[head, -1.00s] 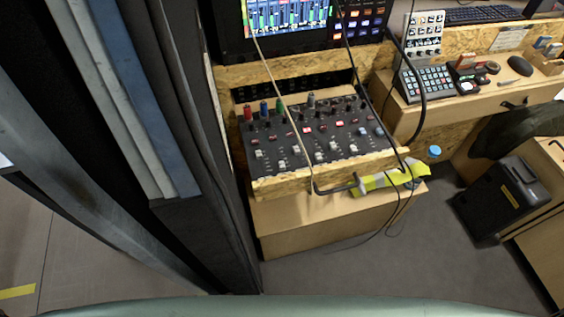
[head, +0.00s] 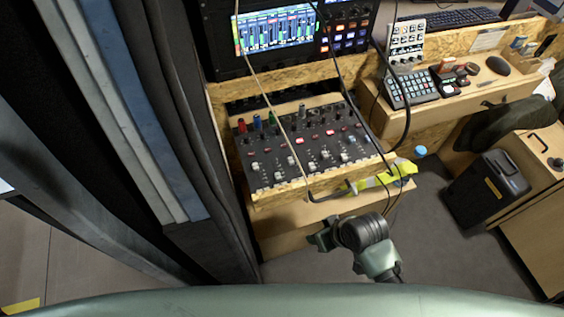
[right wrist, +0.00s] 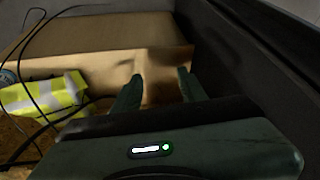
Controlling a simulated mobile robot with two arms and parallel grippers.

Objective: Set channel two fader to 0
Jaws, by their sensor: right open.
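The mixer (head: 308,148) is a black panel with coloured knobs, small buttons and several pale fader caps along its front, set in a wooden tray on a shelf in the head view. The labels are too small to read; the second fader cap from the left (head: 277,172) may be channel two. My right gripper (head: 321,238) is in front of and below the mixer, apart from it. In the right wrist view its two fingers (right wrist: 160,88) are spread with nothing between them, facing a wooden panel. My left gripper is out of view.
Cables (head: 352,105) hang across the mixer. A screen (head: 277,30) stands behind. A dark partition (head: 190,120) borders the left. A black bin (head: 488,188) stands at right; floor between is clear.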

